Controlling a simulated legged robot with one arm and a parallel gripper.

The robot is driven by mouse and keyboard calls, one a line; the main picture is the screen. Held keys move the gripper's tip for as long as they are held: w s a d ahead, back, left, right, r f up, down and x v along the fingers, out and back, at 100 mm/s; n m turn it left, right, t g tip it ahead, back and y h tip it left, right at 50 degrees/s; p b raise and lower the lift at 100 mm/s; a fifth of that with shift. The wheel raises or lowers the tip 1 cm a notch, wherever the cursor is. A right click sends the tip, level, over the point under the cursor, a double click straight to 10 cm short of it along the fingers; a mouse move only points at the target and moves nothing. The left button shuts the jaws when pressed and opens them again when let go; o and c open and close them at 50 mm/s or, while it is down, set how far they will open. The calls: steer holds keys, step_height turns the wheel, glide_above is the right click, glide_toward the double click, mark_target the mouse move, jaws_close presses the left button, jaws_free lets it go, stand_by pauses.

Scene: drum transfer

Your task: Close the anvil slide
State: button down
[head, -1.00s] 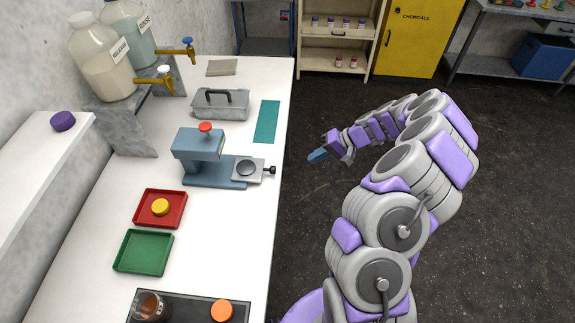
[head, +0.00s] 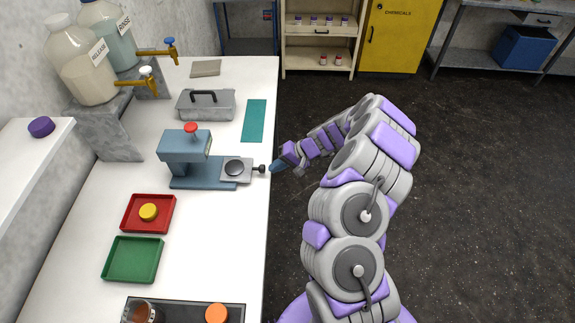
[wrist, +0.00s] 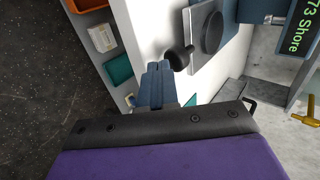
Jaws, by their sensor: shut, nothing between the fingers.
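The blue-grey bench tester (head: 186,150) with a red top button stands on the white bench. Its anvil slide (head: 243,179), a light grey plate with a dark round anvil, sticks out to the right of the tester's base. A black knob (head: 261,169) is on the slide's right end. My gripper (head: 274,168) is shut and empty, just right of the knob at the bench edge. In the wrist view the blue fingers (wrist: 157,78) are together beside the knob (wrist: 180,57), with the slide (wrist: 198,14) beyond. I cannot tell whether they touch.
A red tray (head: 167,226) with a yellow-capped item and a green tray (head: 151,277) lie nearer on the bench. A lidded grey box (head: 220,110) and a teal mat (head: 254,121) lie behind the tester. Open floor is right of the bench.

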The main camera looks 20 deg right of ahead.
mark_target(240, 167)
steer(key=shift+w+a, duration=0.1)
steer(key=shift+a, duration=0.4)
steer(key=w+a+b, duration=0.1)
steer(key=a, duration=0.2)
steer(key=w+a+b, duration=0.1)
steer(key=a+b, duration=0.1)
steer(key=a, duration=0.1)
steer(key=w+a+b, duration=0.1)
steer(key=a, duration=0.2)
steer(key=shift+w+a+f, duration=0.1)
steer(key=shift+a, duration=0.45)
steer(key=shift+w+d+r, duration=0.1)
steer(key=shift+d+r, duration=0.1)
steer(key=shift+a, duration=0.1)
